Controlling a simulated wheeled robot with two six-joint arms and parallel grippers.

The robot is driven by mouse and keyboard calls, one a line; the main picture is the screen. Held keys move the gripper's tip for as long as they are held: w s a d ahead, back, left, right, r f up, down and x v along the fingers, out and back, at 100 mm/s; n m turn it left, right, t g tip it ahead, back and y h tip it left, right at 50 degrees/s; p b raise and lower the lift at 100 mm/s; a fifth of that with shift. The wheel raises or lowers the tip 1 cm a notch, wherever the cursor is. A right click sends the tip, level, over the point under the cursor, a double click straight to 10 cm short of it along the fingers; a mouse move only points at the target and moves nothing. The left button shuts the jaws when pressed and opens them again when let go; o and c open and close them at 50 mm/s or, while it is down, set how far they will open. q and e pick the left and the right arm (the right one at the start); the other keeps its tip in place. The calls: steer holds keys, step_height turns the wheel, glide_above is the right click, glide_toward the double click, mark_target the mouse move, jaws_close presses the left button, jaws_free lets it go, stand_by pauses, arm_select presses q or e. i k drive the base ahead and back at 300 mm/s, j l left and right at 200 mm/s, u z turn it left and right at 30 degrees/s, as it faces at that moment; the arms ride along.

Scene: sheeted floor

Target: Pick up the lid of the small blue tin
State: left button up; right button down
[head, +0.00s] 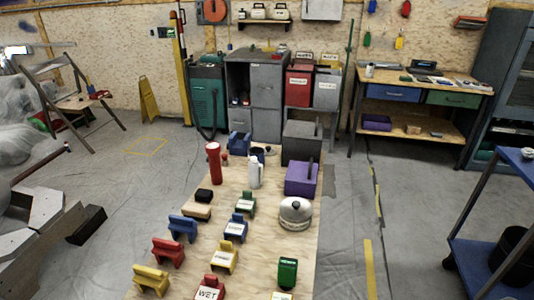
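A small dark blue round container (258,154) stands near the far end of the plywood table, partly hidden behind a white bottle (255,173). It may be the small blue tin. It is too small and too covered for me to tell whether a lid sits on it. Neither of my grippers shows in the head view.
The plywood table (188,266) carries a red flashlight (214,163), a purple box (301,179), a silver domed pot (295,213) and several coloured blocks, some labelled. A blue shelf cart (513,157) stands at right. Floor on the table's right is mostly clear.

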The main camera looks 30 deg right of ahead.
mark_target(269, 151)
steer(key=k+l+u, duration=0.1)
steer(key=l, duration=0.25)
steer(key=k+l+u, duration=0.1)
steer(key=k+l, duration=0.2)
steer(key=k+l+u, duration=0.1)
steer(key=l, duration=0.3)
steer(key=l+u, duration=0.3)
steer(key=l, duration=0.4)
steer(key=l+u, duration=0.25)
steer(key=l, duration=0.45)
steer(key=k+l+u, duration=0.15)
steer(key=l+u, duration=0.15)
steer(key=l, duration=0.4)
steer(key=l+u, duration=0.4)
steer(key=l, duration=0.85)
steer(key=l+u, duration=0.4)
steer(key=l, duration=0.85)
